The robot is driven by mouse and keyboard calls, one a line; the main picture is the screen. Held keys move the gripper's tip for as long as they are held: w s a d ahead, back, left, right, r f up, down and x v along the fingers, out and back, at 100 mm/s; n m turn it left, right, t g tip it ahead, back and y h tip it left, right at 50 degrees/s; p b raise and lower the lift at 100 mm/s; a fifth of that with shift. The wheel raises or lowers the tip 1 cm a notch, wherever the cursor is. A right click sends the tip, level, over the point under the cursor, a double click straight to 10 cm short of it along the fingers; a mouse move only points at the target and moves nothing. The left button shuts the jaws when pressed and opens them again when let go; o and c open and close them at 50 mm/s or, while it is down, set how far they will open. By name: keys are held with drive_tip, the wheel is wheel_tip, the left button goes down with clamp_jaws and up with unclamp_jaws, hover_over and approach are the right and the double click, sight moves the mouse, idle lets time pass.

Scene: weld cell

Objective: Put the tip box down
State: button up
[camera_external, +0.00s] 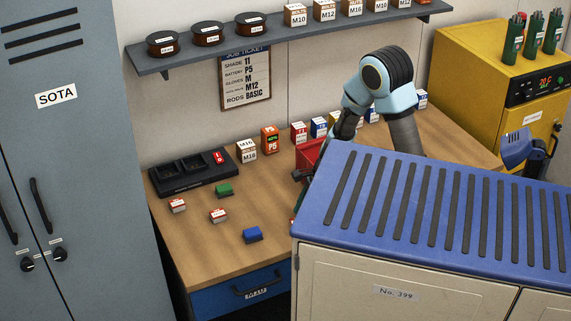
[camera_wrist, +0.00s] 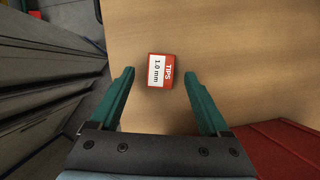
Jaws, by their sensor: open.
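A small red and white tip box (camera_wrist: 161,71), labelled "TIPS 1.0 mm", appears in the wrist view over the wooden bench top (camera_wrist: 230,40) near its edge. It seems to rest on the wood. My gripper (camera_wrist: 160,75) is open, with a green finger on each side of the box and a gap to both. In the external view my arm reaches down behind a blue-topped cabinet, which largely hides my gripper. Two small red and white boxes (camera_external: 177,205) (camera_external: 218,215) lie on the bench there; I cannot tell whether either is this one.
A green block (camera_external: 223,190) and a blue block (camera_external: 252,235) lie on the bench. A black charger tray (camera_external: 193,173) and several labelled boxes stand at the back. A red bin (camera_external: 309,152) is beside my arm. The blue-topped cabinet (camera_external: 440,215) blocks the front right.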

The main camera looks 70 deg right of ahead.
drive_tip(key=shift+x, duration=1.1)
clamp_jaws()
